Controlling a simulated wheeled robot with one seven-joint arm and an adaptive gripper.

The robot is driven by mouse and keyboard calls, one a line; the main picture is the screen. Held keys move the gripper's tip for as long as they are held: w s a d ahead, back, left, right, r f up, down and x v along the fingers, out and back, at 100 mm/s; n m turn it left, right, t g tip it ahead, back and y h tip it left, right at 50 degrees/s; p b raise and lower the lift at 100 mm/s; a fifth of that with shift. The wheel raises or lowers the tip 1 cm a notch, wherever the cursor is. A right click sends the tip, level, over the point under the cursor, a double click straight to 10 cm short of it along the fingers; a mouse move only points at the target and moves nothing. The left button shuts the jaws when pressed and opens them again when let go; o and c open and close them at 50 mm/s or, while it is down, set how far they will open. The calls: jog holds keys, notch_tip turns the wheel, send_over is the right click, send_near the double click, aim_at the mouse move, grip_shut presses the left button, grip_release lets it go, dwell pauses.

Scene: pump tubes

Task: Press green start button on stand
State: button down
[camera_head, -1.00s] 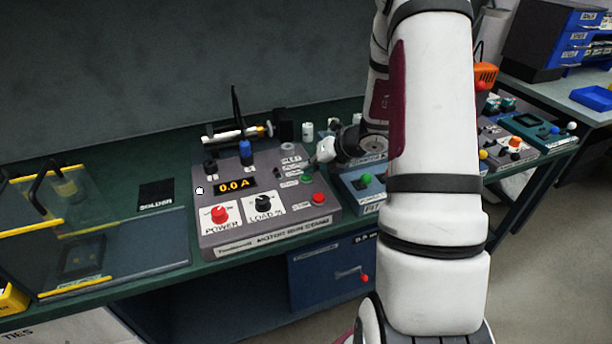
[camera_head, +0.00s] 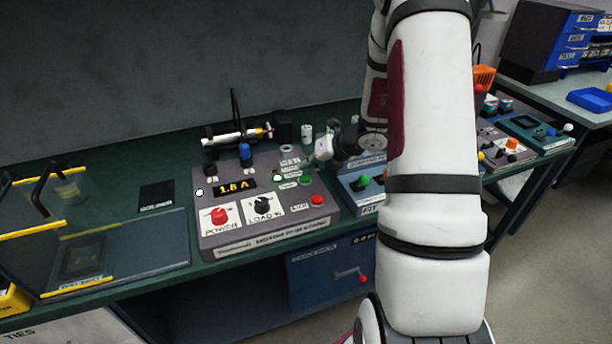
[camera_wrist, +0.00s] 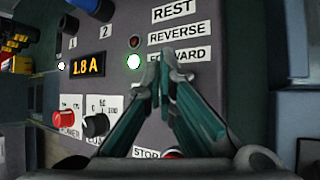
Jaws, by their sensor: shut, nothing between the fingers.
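The grey motor run stand (camera_head: 225,235) sits on the green bench, and its display (camera_head: 235,185) reads 1.8 A in the wrist view (camera_wrist: 88,66). The green button (camera_head: 305,181) is on the right part of its panel. In the wrist view I cannot see this button; my fingers cover that part of the panel. My gripper (camera_head: 323,150) is shut and empty, up and right of the button in the head view, apart from it. In the wrist view my gripper (camera_wrist: 160,68) points at the panel beside the FORWARD label (camera_wrist: 178,57). A white lamp (camera_wrist: 134,61) is lit nearby.
A red stop button (camera_head: 317,199) is at the panel's right; red POWER (camera_head: 219,215) and black LOAD (camera_head: 262,206) knobs are in front. A blue unit (camera_head: 365,203) with a green knob stands close on the right. A clear guard box (camera_head: 75,215) is at left.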

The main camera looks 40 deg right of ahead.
aim_at(307, 176)
jog(key=shift+r, duration=0.25)
jog(key=shift+r+p, duration=1.9)
jog(key=shift+r, duration=0.55)
jog(key=s+a+r+n+g+y, duration=0.1)
jog(key=s+a+r+n, duration=0.2)
jog(key=a+r+n, duration=0.45)
jog(key=s+a+r+n+g+y, duration=0.1)
jog(key=s+a+r+n, duration=0.1)
jog(key=a+r+n, duration=0.55)
jog(key=s+a+r+n+g, duration=0.2)
jog(key=s+a+r+n, duration=0.3)
jog(key=s+a+n, duration=0.55)
jog(key=s+d+r+n+h, duration=0.1)
jog(key=s+n+h, duration=0.1)
jog(key=s+n, duration=0.5)
jog(key=s+d+r+n+h, duration=0.1)
jog(key=s+d+n+h, duration=0.1)
jog(key=s+n, duration=0.5)
jog(key=shift+s+r+n+h, duration=0.3)
jog(key=shift+r+n+h, duration=0.1)
jog(key=shift+n+h, duration=0.3)
